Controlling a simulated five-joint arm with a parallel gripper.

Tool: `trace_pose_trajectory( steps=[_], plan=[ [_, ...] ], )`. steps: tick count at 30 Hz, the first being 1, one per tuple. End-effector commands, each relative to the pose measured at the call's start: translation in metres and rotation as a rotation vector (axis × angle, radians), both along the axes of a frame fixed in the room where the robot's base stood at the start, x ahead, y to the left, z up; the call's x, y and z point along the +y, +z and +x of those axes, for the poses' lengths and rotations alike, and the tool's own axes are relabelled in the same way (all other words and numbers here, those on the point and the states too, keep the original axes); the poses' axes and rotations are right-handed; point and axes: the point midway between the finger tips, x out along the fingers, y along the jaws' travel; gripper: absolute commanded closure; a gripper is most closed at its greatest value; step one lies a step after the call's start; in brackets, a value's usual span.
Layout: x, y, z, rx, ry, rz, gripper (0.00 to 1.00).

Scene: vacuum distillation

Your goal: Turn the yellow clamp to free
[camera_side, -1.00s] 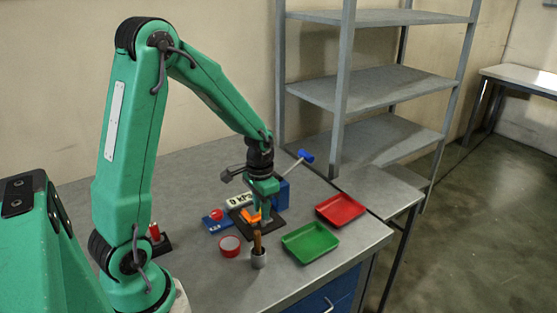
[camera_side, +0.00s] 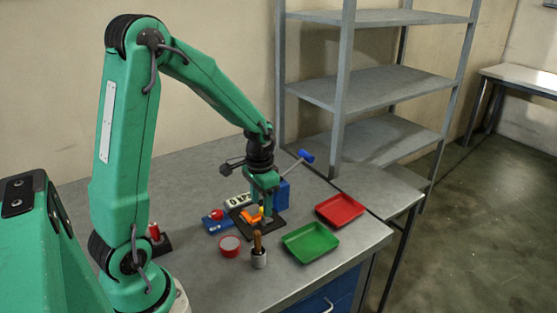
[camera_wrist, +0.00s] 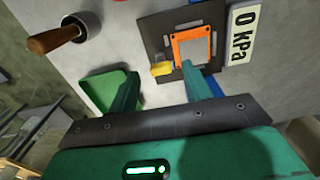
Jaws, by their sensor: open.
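The yellow clamp (camera_wrist: 161,69) is a small block at the edge of a square orange frame (camera_wrist: 177,47) on a dark plate (camera_wrist: 152,30). In the side view the yellow clamp (camera_side: 262,211) is a small spot beside the orange frame (camera_side: 249,217), partly hidden by my gripper. My gripper (camera_wrist: 160,85) is open. In the wrist view its two green fingers stand on either side of the clamp's position, with the clamp just beyond the tips. In the side view my gripper (camera_side: 266,208) is low over the plate. I cannot tell whether it touches the clamp.
A "0 kPa" sign (camera_wrist: 241,33) stands beside the plate. A green tray (camera_side: 311,242), a red tray (camera_side: 340,210), a red ring (camera_side: 230,246) and a cup with a brown handle (camera_side: 259,258) are nearby. A blue-ended lever (camera_side: 305,156) rises behind my gripper.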

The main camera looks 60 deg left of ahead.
Motion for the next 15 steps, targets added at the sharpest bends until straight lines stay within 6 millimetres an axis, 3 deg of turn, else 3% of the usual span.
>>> trace_pose_trajectory(
  steps=[9, 15],
  plan=[
    [0.0, 0.041, 0.001, -0.004, -0.001, 0.001, 0.51],
    [0.0, 0.057, 0.0, -0.002, -0.001, 0.001, 0.51]
  ],
)
